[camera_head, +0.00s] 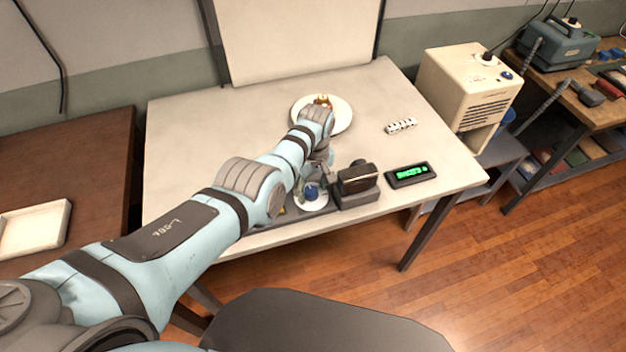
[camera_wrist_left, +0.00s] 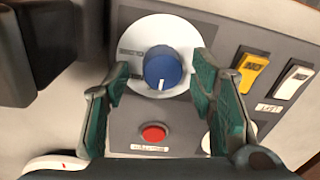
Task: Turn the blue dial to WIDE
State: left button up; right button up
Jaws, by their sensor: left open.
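The blue dial (camera_wrist_left: 162,68) sits on a white disc (camera_wrist_left: 135,35) on a grey panel (camera_wrist_left: 185,125). Its white mark points down in the left wrist view. Small labels beside the disc are too blurred to read. My left gripper (camera_wrist_left: 160,72) is open, with its green-padded fingers on either side of the dial and gaps visible at both sides. In the head view the blue dial (camera_head: 311,192) lies at the table's front edge, just below my left gripper (camera_head: 309,182), partly hidden by my arm. My right gripper is not in view.
A red button (camera_wrist_left: 153,133), a yellow switch (camera_wrist_left: 252,72) and a white switch (camera_wrist_left: 293,80) share the panel. A dark camera-like device (camera_head: 357,178) and a green-lit display (camera_head: 410,174) stand to the right. A plate (camera_head: 343,118) lies farther back.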

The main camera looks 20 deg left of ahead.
aim_at(314, 188)
pick_arm(q)
notch_tip(314, 188, up, 12)
jog(key=shift+w+d, duration=0.2)
jog(key=shift+d, duration=0.05)
jog(key=shift+f, duration=0.1)
